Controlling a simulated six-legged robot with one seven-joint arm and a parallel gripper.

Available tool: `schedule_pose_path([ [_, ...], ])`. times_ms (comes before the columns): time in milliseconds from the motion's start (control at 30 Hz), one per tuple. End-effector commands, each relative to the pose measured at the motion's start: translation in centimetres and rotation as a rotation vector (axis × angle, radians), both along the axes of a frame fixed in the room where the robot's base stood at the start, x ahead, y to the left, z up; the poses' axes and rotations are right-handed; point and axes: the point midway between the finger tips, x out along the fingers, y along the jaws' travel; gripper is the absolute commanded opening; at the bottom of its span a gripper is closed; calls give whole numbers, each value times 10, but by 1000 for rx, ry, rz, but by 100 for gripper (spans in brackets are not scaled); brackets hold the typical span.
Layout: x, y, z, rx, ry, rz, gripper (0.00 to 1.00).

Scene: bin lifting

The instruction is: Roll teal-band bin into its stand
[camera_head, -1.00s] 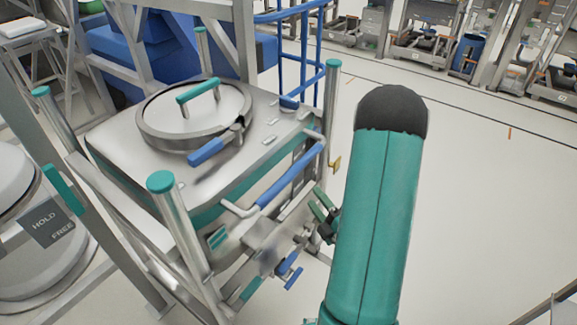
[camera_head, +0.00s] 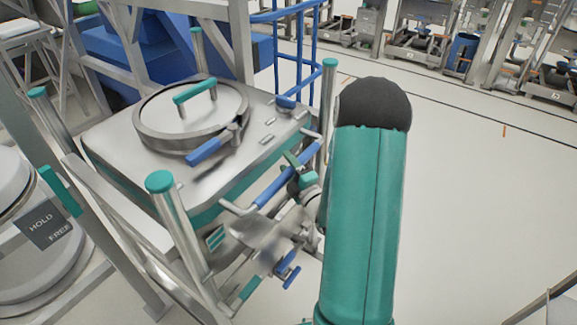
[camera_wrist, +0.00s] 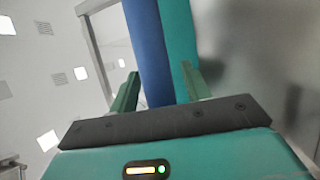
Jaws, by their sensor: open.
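The teal-band bin (camera_head: 215,185) is a steel box with a round lid, teal-capped corner posts and a teal band below its top. It stands upright left of centre. A push bar with a blue grip (camera_head: 270,189) runs along its near right side. My gripper (camera_head: 292,166) is open at the far end of this bar. In the wrist view, the blue grip (camera_wrist: 149,50) and a teal strip beside it show between and beyond my open fingers (camera_wrist: 158,82). I cannot tell whether the fingers touch the bar. Which frame is the stand is unclear.
Grey steel frame beams (camera_head: 130,40) rise behind and left of the bin. A round drum with a HOLD/FREE sign (camera_head: 48,225) stands at the left. Blue railing (camera_head: 302,50) is behind. Open floor (camera_head: 480,190) lies to the right.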

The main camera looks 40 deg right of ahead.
Motion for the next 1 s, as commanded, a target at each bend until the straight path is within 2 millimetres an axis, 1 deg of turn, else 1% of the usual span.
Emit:
schedule_pose_path([
  [167,0,0,0,0,0,0,48],
  [200,0,0,0,0,0,0,44],
  [267,0,0,0,0,0,0,32],
  [300,0,0,0,0,0,0,24],
  [367,0,0,0,0,0,0,12],
  [400,0,0,0,0,0,0,4],
  [433,0,0,0,0,0,0,0],
  [633,1,1,0,0,0,1,0],
  [767,7,3,0,1,-1,2,0],
  [867,18,8,1,0,-3,6,0],
  [1000,44,19,0,2,-3,12,0],
])
